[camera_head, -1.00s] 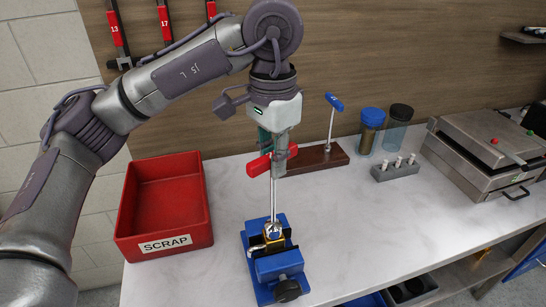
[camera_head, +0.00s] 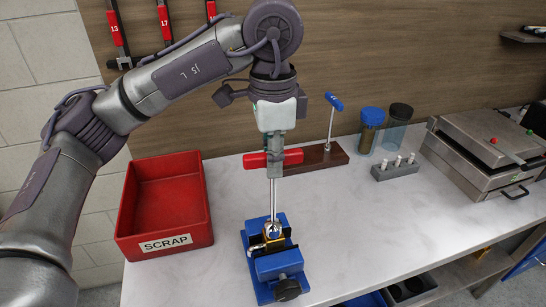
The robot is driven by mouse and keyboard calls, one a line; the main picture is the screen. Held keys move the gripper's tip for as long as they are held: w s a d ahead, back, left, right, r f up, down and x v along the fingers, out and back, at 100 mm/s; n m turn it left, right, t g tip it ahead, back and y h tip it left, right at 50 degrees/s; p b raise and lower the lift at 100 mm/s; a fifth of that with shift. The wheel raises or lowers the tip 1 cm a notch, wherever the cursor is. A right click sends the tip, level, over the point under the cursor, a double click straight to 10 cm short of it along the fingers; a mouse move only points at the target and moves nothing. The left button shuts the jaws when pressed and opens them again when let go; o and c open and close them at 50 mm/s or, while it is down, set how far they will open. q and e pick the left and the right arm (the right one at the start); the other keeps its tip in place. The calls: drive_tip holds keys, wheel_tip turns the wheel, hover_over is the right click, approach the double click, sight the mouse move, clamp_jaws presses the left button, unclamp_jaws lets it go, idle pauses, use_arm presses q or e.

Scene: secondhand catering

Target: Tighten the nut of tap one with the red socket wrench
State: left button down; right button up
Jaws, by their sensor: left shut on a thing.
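The red socket wrench has a red T-handle (camera_head: 253,161) and a thin steel shaft (camera_head: 273,198) that stands upright. Its lower end reaches down onto the tap (camera_head: 272,231), which is clamped in a blue vise (camera_head: 282,264) on the bench. The nut is hidden at the socket end, and I cannot tell how fully it is seated. My left gripper (camera_head: 275,163) points down above the vise and is shut on the red handle. My right gripper is not in view.
A red SCRAP bin (camera_head: 165,243) stands left of the vise. Behind are a wooden stand (camera_head: 318,158) with a blue-handled wrench (camera_head: 334,102), two jars (camera_head: 371,130), a grey block with pegs (camera_head: 396,170) and a steel appliance (camera_head: 480,150). Bench right of the vise is clear.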

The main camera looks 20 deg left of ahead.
use_arm(q)
drive_tip(key=shift+r, duration=0.2)
drive_tip(key=shift+w+r+p, duration=0.1)
drive_tip(key=shift+r+p, duration=0.9)
drive_tip(key=shift+r, duration=0.1)
drive_tip(key=shift+r+p, duration=0.45)
drive_tip(key=shift+r, duration=0.2)
drive_tip(key=shift+r+p, duration=2.15)
drive_tip(key=shift+r, duration=0.25)
drive_tip(key=shift+f, duration=0.1)
